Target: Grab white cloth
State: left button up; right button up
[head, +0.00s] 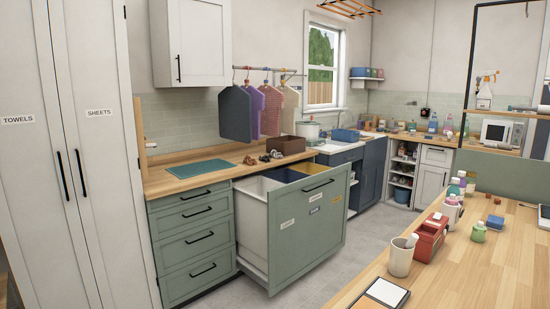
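No white cloth can be told for certain. A pale whitish garment (291,106) hangs at the right end of the rail, partly behind a red checked one (271,110). A pulled-out green laundry drawer (305,235) stands below the counter, with a white bin (252,215), a blue bin (281,174) and a yellow one (301,166) inside. The bottoms of the bins are hidden, so any cloth in them cannot be seen. Neither of my grippers is in view.
A wooden counter (165,184) with a teal mat (200,168) runs along the wall. Tall white cupboards (95,180) stand at the left. A wooden table (480,265) with a cup (402,258) and a red box (430,237) is at the right. Grey floor (375,235) is clear between.

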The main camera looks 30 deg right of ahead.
aim_at(274, 154)
jog(key=i+j, duration=0.25)
jog(key=i, duration=0.2)
jog(key=i+j, duration=0.1)
jog(key=i, duration=0.7)
jog(key=i+j+u, duration=0.1)
jog(key=i, duration=0.65)
jog(key=i+l, duration=0.4)
jog(key=i+l+u, duration=0.1)
jog(key=i+l, duration=0.35)
jog(key=i+l+u, duration=0.1)
jog(key=l, duration=2.45)
jog(key=i+u, duration=0.05)
jog(key=i, duration=0.05)
